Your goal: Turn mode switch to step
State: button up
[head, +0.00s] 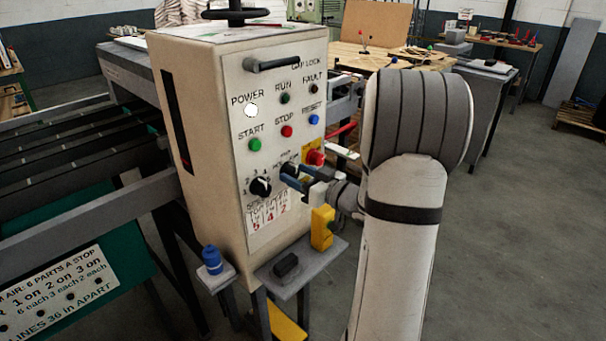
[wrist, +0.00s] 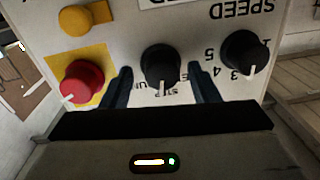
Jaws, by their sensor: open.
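The mode switch (wrist: 160,66) is a black round knob, seen upside down in the wrist view between my gripper's two fingers. Its white pointer mark points down in that view, toward small labels that are partly hidden and hard to read. My gripper (wrist: 160,72) is open, with one dark finger on each side of the knob and a gap visible on both sides. In the head view my gripper (head: 287,174) is at the front of the cream control box (head: 215,130) and largely hides the switch.
The black speed knob (wrist: 243,53) is close on the right in the wrist view. The red button (wrist: 82,82) on its yellow plate is close on the left. In the head view a grey shelf (head: 310,264) with a yellow block (head: 322,228) is below my gripper.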

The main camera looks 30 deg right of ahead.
jog(key=shift+c, duration=0.2)
jog(key=c, duration=0.9)
jog(key=shift+f+n+b, duration=0.15)
jog(key=shift+n+b, duration=0.45)
jog(key=shift+b, duration=0.35)
jog(key=shift+n+b, duration=0.3)
jog(key=shift+b, duration=0.05)
jog(key=shift+r+n, duration=0.2)
jog(key=shift+n, duration=0.2)
jog(key=o, duration=0.9)
jog(key=shift+o, duration=0.2)
